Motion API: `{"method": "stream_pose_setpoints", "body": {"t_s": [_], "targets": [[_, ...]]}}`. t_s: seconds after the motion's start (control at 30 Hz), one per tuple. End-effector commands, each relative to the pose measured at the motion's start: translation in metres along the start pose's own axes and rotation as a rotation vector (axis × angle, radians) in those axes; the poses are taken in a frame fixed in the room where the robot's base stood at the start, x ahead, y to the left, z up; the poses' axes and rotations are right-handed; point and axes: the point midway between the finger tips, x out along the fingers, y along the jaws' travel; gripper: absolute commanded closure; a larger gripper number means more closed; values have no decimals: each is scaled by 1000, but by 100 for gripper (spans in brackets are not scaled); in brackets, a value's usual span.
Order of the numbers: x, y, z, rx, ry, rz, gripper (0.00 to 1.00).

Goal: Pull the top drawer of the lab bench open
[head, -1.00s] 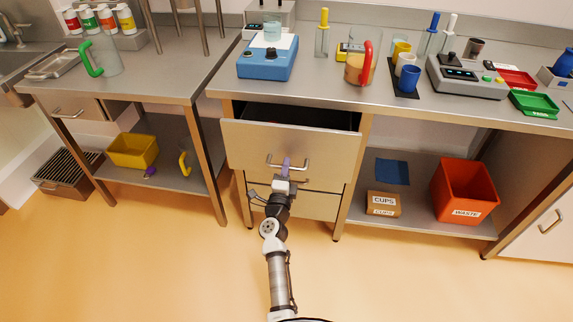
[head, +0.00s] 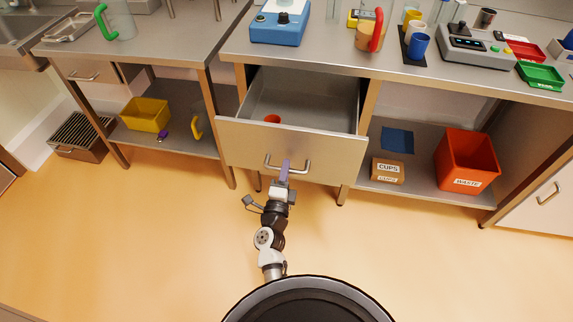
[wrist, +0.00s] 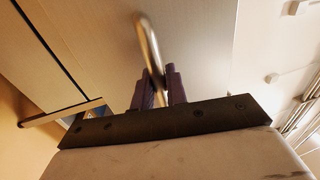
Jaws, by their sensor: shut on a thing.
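The top drawer (head: 245,143) of the lab bench (head: 300,57) stands well out from the bench, with its grey inside showing. A small orange-red object (head: 272,119) lies in it, partly hidden by the drawer front. The drawer's metal bar handle (head: 302,167) is on the front; it also shows in the wrist view (wrist: 147,42). My gripper (head: 284,170) is at the handle, its purple fingers shut on the bar. In the wrist view the fingers (wrist: 160,88) stand on either side of the bar.
A lower shelf to the right holds a cups box (head: 387,170), a blue mat (head: 397,139) and an orange waste bin (head: 467,162). A yellow bin (head: 145,114) is on the left shelf. The floor (head: 150,230) in front is clear.

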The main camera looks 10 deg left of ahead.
Motion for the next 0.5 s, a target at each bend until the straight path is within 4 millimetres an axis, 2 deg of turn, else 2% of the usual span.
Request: {"method": "stream_pose_setpoints", "body": {"t_s": [0.37,0.4,0.5], "targets": [[-1,0,0,1,-1,0,100],[-1,0,0,1,-1,0,80],[-1,0,0,1,-1,0,68]]}}
